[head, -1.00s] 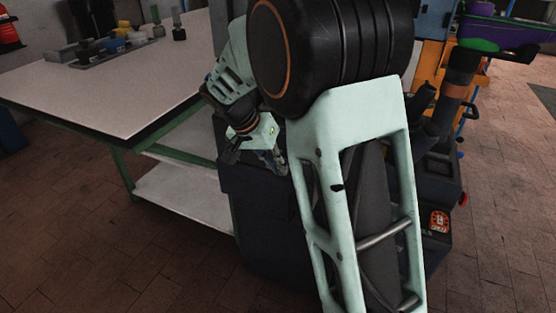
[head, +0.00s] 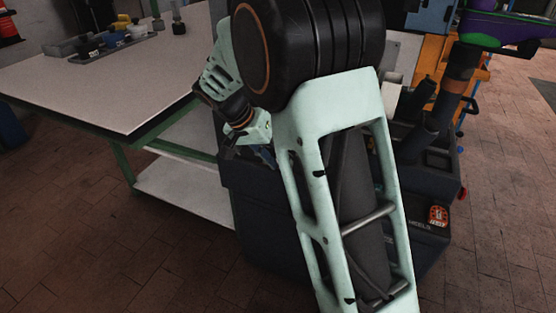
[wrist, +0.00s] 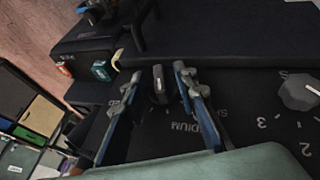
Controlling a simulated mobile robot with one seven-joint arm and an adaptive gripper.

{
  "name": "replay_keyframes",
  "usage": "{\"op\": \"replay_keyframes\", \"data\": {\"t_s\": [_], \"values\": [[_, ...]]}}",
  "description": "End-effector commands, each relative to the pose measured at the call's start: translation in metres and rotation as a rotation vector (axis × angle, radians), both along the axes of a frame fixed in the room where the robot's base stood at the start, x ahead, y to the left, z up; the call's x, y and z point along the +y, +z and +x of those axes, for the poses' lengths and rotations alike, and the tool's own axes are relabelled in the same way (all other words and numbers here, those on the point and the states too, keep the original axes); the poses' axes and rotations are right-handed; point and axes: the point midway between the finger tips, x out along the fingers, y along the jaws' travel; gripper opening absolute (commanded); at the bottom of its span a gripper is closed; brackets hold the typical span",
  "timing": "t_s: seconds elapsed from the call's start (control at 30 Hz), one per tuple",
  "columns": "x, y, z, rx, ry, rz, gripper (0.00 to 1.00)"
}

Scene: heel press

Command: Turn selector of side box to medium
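In the wrist view, the selector (wrist: 160,85) is a small dark knob with a light pointer line, on a dark panel (wrist: 255,120) with white lettering. The word MEDIUM is printed below and right of it, partly covered by a finger. My gripper (wrist: 158,75) is open, with one finger on each side of the selector. Gaps show between fingers and knob, so I cannot tell of any contact. In the head view, my gripper (head: 252,152) is low behind my arm at the dark machine (head: 260,205); the selector is hidden there.
A second, grey round knob (wrist: 298,92) with numbers around it sits to the right on the panel. A worktable (head: 120,95) with a tray of small parts stands at the left in the head view. Open tiled floor lies in front.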

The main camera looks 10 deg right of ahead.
Motion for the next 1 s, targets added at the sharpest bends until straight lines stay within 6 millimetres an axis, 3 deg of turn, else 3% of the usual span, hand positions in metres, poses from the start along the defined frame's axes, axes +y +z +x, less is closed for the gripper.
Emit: {"op": "replay_keyframes", "data": {"t_s": [0.27, 0.7, 1.0], "values": [[0.005, 0.009, -0.001, -0.002, 0.003, 0.001, 0.27], [0.047, 0.083, -0.011, -0.003, 0.003, 0.002, 0.27], [0.058, 0.104, -0.015, 0.000, 0.001, 0.000, 0.27]]}}
